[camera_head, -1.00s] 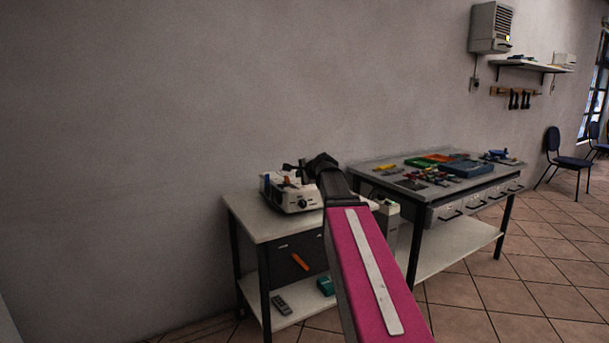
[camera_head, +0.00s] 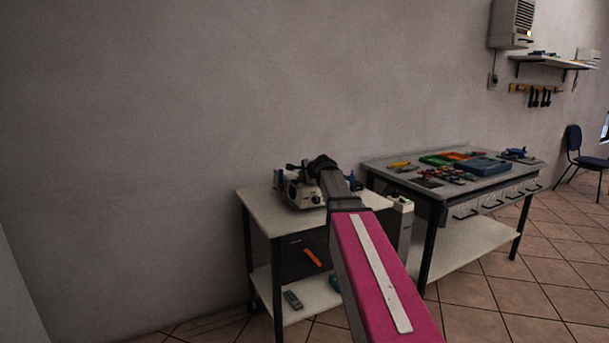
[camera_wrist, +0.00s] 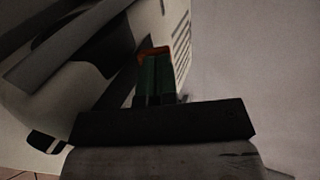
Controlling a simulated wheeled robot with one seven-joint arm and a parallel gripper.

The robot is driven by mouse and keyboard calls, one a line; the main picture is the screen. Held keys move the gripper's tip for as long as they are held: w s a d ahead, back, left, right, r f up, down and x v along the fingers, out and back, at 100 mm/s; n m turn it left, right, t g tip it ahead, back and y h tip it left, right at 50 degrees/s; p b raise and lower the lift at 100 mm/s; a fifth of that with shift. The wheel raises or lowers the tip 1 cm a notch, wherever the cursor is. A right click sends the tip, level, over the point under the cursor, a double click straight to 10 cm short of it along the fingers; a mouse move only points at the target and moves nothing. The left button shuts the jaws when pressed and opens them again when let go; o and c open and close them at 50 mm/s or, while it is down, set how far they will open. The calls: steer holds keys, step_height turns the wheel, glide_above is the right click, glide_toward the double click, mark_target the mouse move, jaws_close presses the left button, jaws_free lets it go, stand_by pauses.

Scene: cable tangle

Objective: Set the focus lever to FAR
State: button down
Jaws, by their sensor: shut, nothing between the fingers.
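A pale projector-like device (camera_head: 304,197) with a round lens on its front stands on the small table. My gripper (camera_head: 290,168) is just above its left part, and my arm covers part of it. In the wrist view my gripper (camera_wrist: 154,82) shows as two dark green fingers, shut together and empty. An orange piece (camera_wrist: 155,51) shows right at the fingertips; I cannot tell whether they touch it or whether it is the focus lever. The pale housing (camera_wrist: 85,95) with dark parts and slots fills the left of that view. No FAR marking is readable.
The small table (camera_head: 258,212) has a lower shelf with a remote (camera_head: 292,299). A larger workbench (camera_head: 420,196) on the right holds trays and small parts. The wall (camera_head: 150,120) is close behind the device. Open tiled floor (camera_head: 540,260) lies at the right.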

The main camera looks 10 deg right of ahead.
steer(key=shift+x, duration=0.85)
steer(key=shift+w+r, duration=0.15)
steer(key=shift+r, duration=0.05)
